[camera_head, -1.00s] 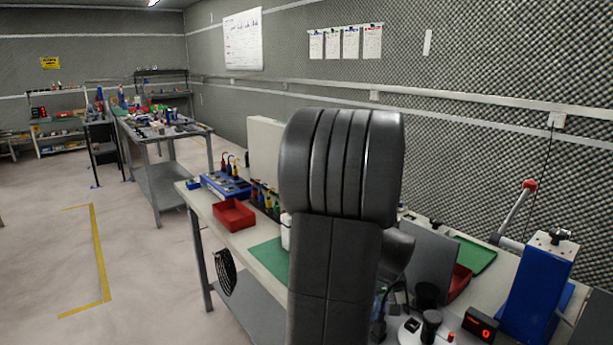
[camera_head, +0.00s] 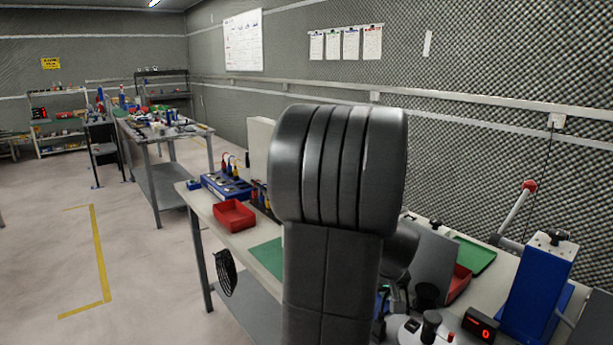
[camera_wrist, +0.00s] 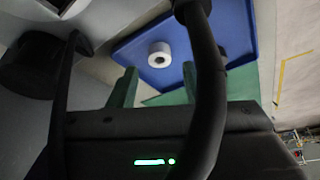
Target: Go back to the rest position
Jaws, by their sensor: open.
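My gripper (camera_wrist: 159,72) shows in the wrist view with its two greenish fingers apart, so it is open. A small white ring-shaped part (camera_wrist: 159,55) with a dark hole appears beyond the fingertips, on a blue tray (camera_wrist: 225,35). I see nothing held between the fingers. In the head view my dark arm stands upright in front of the workbench (camera_head: 222,212), and my gripper is not visible there.
On the bench are a red bin (camera_head: 234,215), a blue tool holder (camera_head: 226,186), a green mat (camera_head: 268,256) and a blue press (camera_head: 538,285) with a raised lever. My arm hides the bench's middle. Open floor (camera_head: 140,255) lies to the left.

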